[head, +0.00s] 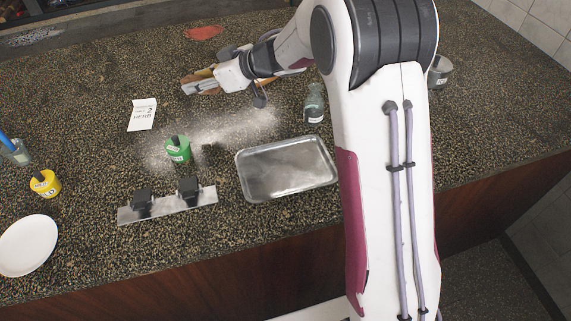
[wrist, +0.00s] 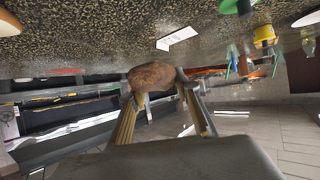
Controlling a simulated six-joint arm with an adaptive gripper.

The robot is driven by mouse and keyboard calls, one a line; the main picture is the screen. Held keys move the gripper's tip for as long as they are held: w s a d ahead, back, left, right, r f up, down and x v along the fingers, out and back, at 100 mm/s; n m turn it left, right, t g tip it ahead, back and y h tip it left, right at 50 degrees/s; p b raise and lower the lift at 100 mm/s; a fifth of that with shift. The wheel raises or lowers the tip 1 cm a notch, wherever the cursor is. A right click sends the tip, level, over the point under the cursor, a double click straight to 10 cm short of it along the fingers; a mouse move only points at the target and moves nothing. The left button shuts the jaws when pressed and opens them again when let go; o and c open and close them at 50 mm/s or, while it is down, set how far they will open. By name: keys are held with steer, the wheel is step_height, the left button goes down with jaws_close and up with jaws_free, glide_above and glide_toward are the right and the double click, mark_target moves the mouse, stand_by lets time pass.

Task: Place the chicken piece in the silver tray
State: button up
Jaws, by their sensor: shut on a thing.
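The chicken piece (wrist: 152,76) is a brown, rounded lump between the fingertips of my gripper (wrist: 158,87) in the wrist view. My gripper is shut on it. In the head view my gripper (head: 190,87) is low over the far part of the counter, and I cannot make out the chicken piece clearly there. The silver tray (head: 286,169) lies on the near part of the counter, to the right of and nearer than my gripper. It looks empty. My arm stands close to its right edge.
A green pot (head: 178,152) and a metal strip with two black blocks (head: 166,206) stand left of the tray. A glass bottle (head: 315,104) is behind it. A white card (head: 142,115), a yellow pot (head: 46,184) and a white plate (head: 28,245) are further left.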

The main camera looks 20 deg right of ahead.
steer(key=s+d, duration=0.3)
steer(key=d, duration=0.7)
steer(key=n+g+y, duration=0.3)
steer(key=n+g, duration=0.2)
steer(key=n, duration=0.1)
glide_above(285, 169)
steer(key=shift+f, duration=0.25)
steer(key=shift+f, duration=3.15)
steer(key=shift+f, duration=1.85)
